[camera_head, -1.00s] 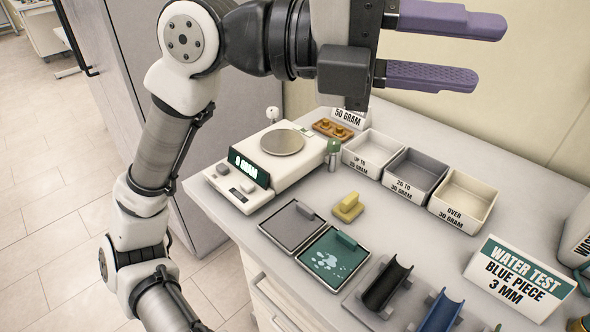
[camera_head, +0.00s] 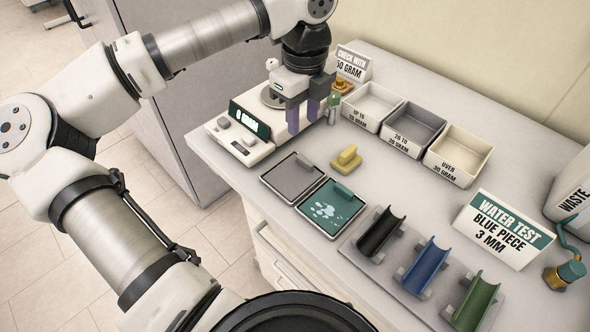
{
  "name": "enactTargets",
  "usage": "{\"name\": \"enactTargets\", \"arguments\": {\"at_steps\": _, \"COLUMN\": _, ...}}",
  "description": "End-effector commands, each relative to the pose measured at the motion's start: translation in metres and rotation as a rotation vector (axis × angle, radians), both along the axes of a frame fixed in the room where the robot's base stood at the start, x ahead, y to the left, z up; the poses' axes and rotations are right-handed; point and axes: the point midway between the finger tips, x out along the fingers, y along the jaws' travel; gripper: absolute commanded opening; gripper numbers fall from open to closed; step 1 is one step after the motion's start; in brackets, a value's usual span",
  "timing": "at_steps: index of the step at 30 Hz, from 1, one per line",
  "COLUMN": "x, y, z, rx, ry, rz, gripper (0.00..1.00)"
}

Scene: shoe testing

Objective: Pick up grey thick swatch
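A teal wet-looking tray (camera_head: 326,212) with a teal piece (camera_head: 343,191) adjoins the grey tray. Bins (camera_head: 462,155), a green-capped cylinder (camera_head: 334,109), colored troughs (camera_head: 426,267) and a water test sign (camera_head: 506,230) stand to the right.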

Motion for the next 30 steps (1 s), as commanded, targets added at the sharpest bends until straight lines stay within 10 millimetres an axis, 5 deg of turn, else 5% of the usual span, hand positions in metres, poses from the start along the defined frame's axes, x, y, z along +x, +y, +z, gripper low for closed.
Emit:
{"name": "enactTargets", "arguments": {"at_steps": 7, "x": 0.0, "y": -0.001, "z": -0.043, "rx": -0.005, "ry": 0.001, "rz": -0.003, "gripper": 0.35}}
{"name": "enactTargets", "arguments": {"at_steps": 24, "x": -0.002, "y": -0.007, "z": -0.101, "rx": -0.006, "ry": 0.001, "rz": -0.005, "gripper": 0.35}}
{"name": "enactTargets", "arguments": {"at_steps": 30, "x": -0.002, "y": -0.006, "z": -0.107, "rx": -0.004, "ry": -0.001, "rz": -0.004, "gripper": 0.35}}
